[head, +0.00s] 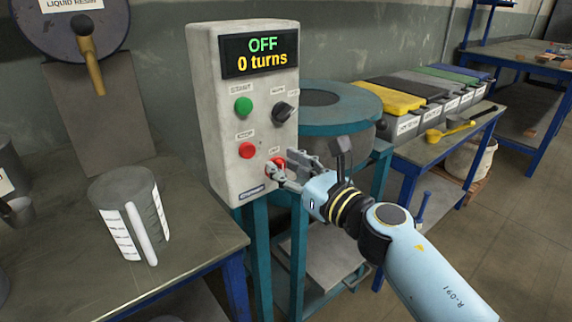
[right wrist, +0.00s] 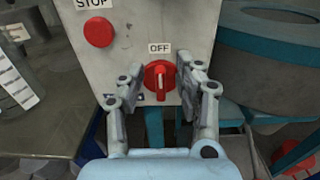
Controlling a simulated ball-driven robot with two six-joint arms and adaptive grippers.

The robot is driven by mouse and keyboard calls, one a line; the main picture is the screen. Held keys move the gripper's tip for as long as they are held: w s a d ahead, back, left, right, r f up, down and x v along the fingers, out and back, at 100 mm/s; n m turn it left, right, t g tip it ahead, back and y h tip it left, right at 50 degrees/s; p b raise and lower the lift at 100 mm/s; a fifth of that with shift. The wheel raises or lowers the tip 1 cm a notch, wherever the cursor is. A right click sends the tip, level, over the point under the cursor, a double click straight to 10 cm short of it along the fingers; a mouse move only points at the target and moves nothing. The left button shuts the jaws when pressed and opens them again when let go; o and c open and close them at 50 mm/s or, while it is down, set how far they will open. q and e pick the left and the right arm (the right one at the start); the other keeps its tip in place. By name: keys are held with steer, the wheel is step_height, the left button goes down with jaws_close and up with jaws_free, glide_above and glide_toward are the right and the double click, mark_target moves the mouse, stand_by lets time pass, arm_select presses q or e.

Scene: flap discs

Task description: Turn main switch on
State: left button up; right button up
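The main switch (right wrist: 159,76) is a red rotary knob low on the grey control box (head: 205,110), under a label reading OFF. Its handle stands upright in the right wrist view. In the head view the switch (head: 272,167) is partly hidden by my right gripper (head: 282,170). The right gripper (right wrist: 155,88) is open, with one finger on each side of the knob; I cannot tell whether either finger touches it. The display (head: 262,53) on the box reads OFF and 0 turns. My left gripper is not in view.
The box also carries a green start button (head: 243,105), a red stop button (head: 246,150) and a black knob (head: 283,112). A round teal-topped machine (head: 340,105) stands right behind it. A grey measuring jug (head: 125,205) stands on the left table (head: 190,255).

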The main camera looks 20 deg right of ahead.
steer(key=shift+w, duration=0.15)
jaws_close()
